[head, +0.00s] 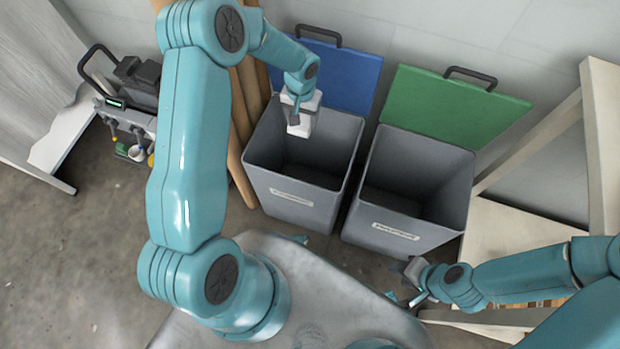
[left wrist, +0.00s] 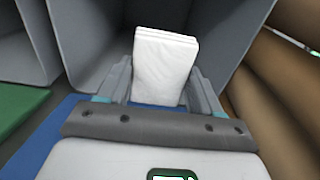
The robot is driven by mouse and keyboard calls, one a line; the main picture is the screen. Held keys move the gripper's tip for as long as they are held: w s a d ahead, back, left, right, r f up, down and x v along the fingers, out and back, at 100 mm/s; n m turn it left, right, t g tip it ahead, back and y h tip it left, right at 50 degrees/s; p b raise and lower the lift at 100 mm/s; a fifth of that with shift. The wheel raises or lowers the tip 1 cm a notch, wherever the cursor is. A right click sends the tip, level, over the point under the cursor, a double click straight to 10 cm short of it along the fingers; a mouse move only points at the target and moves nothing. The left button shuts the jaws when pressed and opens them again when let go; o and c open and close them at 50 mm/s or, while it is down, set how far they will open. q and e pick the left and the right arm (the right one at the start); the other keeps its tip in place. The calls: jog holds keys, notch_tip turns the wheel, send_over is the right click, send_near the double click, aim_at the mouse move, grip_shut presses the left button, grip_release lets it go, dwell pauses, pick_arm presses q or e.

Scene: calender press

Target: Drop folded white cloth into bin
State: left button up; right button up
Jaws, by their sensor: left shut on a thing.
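The folded white cloth (left wrist: 163,65) is upright between the two fingers of my left gripper (left wrist: 163,85) in the left wrist view. In the head view my left gripper (head: 301,100) is shut on the cloth (head: 298,127) and holds it over the opening of the left grey bin (head: 300,202), whose blue lid (head: 335,75) is raised. The right grey bin (head: 405,228) has a raised green lid (head: 450,105). Both bins carry a white label that I cannot read clearly. My right gripper (head: 412,283) is low in front of the right bin, and its jaws are too small to judge.
Brown upright rolls (head: 240,150) stand close to the left of the left bin. A dark machine with a handle (head: 135,80) is further left. A wooden frame (head: 530,225) stands to the right of the bins. Bare floor (head: 80,250) lies at the lower left.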

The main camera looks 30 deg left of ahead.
pick_arm(q)
jog(key=shift+w+a+f, duration=0.2)
jog(key=shift+f, duration=0.65)
jog(key=shift+s+f+b, duration=0.25)
jog(key=shift+f+b, duration=0.05)
jog(key=shift+b, duration=0.15)
jog(key=f, duration=0.1)
jog(key=f+b, duration=0.1)
jog(key=f, duration=0.1)
jog(key=shift+w+f, duration=0.2)
jog(key=shift+f, duration=0.05)
jog(key=shift+s+d+f+b, duration=0.1)
jog(key=shift+f+b, duration=0.1)
jog(key=shift+b, duration=0.15)
jog(key=o, duration=1.2)
